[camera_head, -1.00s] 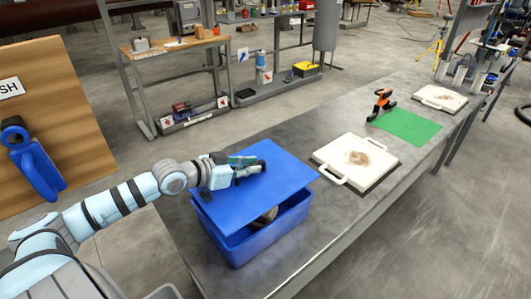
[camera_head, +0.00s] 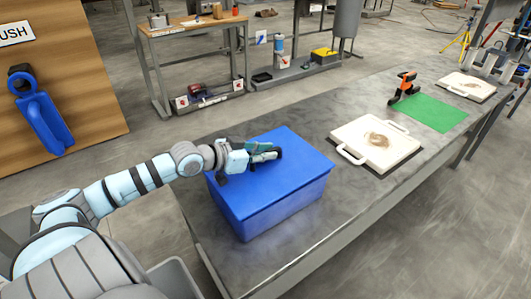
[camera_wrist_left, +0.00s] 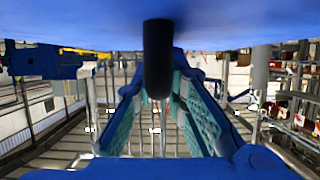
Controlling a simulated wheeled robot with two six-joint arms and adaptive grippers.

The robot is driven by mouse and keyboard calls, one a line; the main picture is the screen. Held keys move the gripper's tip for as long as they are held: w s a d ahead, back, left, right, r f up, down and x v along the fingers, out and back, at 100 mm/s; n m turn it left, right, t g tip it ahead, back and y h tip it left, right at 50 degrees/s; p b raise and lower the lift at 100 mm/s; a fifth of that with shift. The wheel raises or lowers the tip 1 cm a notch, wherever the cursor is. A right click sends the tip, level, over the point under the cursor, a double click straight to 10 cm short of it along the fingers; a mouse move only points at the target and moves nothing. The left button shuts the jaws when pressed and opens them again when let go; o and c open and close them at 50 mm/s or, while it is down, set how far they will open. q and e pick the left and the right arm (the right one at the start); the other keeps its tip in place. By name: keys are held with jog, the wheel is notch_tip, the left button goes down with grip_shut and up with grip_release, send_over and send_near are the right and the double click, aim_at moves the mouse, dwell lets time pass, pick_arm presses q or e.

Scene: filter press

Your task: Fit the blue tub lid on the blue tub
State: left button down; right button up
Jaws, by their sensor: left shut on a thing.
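The blue tub (camera_head: 285,212) stands on the grey bench in the head view. The blue tub lid (camera_head: 300,162) lies flat over its top, and its edges follow the tub's rim with no gap that I can see. My left gripper (camera_head: 266,153) is on top of the lid, shut on the lid's handle; a dark upright post, likely that handle, shows between the fingers in the left wrist view (camera_wrist_left: 158,60). The lid's blue surface fills the top of that view. The tub's inside is hidden. My right gripper is not in view.
A white plate with handles (camera_head: 376,143) lies on the bench right of the tub. Beyond it are a green mat (camera_head: 430,111), an orange-and-black tool (camera_head: 403,86) and another white plate (camera_head: 464,86). The bench (camera_head: 345,206) is clear in front of the plates.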

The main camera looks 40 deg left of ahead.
pick_arm(q)
jog(key=shift+w+f+b, duration=0.1)
jog(key=shift+f+b, duration=0.25)
jog(key=shift+f, duration=0.4)
jog(key=c, duration=1.5)
grip_release()
jog(key=shift+c, duration=0.2)
